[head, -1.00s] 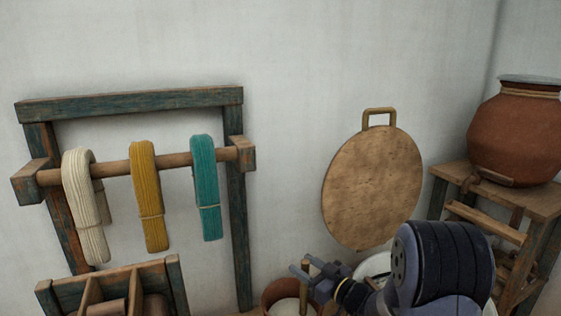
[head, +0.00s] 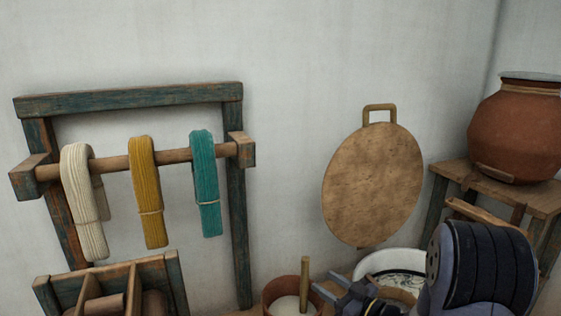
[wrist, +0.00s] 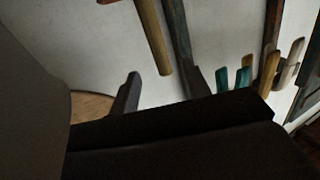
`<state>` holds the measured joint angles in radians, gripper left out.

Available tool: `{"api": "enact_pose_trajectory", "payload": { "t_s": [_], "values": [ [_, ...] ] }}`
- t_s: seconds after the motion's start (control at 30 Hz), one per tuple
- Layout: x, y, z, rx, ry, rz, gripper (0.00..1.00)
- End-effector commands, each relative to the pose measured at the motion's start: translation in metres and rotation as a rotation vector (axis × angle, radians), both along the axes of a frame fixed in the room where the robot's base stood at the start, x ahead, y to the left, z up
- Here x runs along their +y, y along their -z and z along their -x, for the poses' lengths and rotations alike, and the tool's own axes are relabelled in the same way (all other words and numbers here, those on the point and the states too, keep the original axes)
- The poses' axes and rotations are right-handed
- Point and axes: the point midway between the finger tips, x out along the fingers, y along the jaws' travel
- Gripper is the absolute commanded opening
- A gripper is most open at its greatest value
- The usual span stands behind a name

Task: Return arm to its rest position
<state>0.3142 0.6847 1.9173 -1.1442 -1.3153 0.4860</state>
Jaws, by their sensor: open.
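My gripper (head: 327,284) is at the lower middle of the head view, just right of an upright wooden stick (head: 305,280) that stands in a brown pot (head: 270,296). Its jaws are apart and I see nothing between them. In the wrist view the two dark fingers of my gripper (wrist: 161,90) point up into the picture, spread apart. Dark parts of my own arm hide the lower half of that view.
A white patterned basin (head: 400,256) stands behind my arm. A round wooden board (head: 372,185) is against the wall. White (head: 84,205), yellow (head: 147,195) and teal (head: 206,185) yarn hanks hang on a rack at left. A clay jar (head: 515,130) sits on a wooden stand (head: 535,197) at right.

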Motion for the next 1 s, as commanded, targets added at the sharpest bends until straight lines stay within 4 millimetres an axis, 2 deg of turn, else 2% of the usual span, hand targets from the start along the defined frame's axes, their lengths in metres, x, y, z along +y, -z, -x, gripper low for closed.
{"api": "enact_pose_trajectory", "payload": {
  "t_s": [0.1,0.2,0.77,0.83,1.0],
  "values": [
    [-0.015,-0.001,0.014,0.001,0.005,-0.001,0.45],
    [-0.021,-0.001,0.022,-0.001,0.001,-0.001,0.45],
    [0.055,0.002,-0.055,-0.002,-0.005,-0.001,0.45],
    [0.055,-0.013,-0.057,-0.001,0.0,0.0,0.45],
    [0.054,-0.034,-0.056,0.0,0.0,-0.001,0.45]
  ]
}}
